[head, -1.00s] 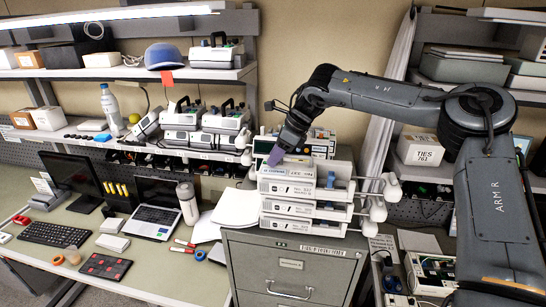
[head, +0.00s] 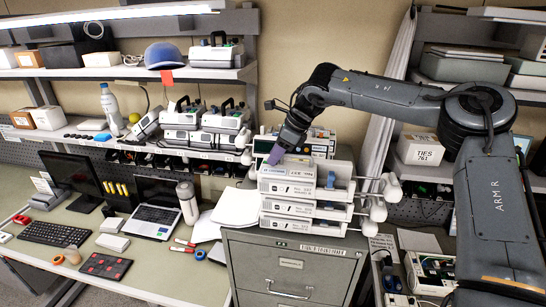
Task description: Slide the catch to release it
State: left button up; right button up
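Several white infusion pumps lie stacked on the grey filing cabinet. The top pump (head: 288,188) has a dark blue part (head: 331,181) standing on its right-hand end, but I cannot tell which part is the catch. My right gripper (head: 276,156), with purple fingertips, points down at the back left of the top pump. It is at or just above the pump's upper surface; contact is not clear. Its fingers overlap from this angle, so I cannot tell whether they are open. My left gripper is not in view.
The pumps stand on the grey filing cabinet (head: 292,263). White clamps (head: 391,187) stick out on their right. A monitor-like device (head: 322,143) stands behind. The bench on the left holds a laptop (head: 153,221) and a bottle (head: 188,203).

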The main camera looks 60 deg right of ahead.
jog(key=shift+s+a+f+p, duration=0.15)
jog(key=shift+s+p, duration=0.15)
dwell(0.6)
jog(key=shift+w+r, duration=0.1)
jog(key=shift+r, duration=0.2)
dwell(0.4)
jog(key=c, duration=0.6)
jog(key=shift+w+a+r, duration=0.1)
jog(key=shift+w+a, duration=0.05)
jog(key=shift+w, duration=0.35)
jog(key=shift+w+a+r, duration=0.1)
jog(key=shift+w+a, duration=0.05)
jog(key=shift+w, duration=0.3)
jog(key=o, duration=0.6)
jog(key=shift+f, duration=0.1)
jog(key=shift+r, duration=3.5)
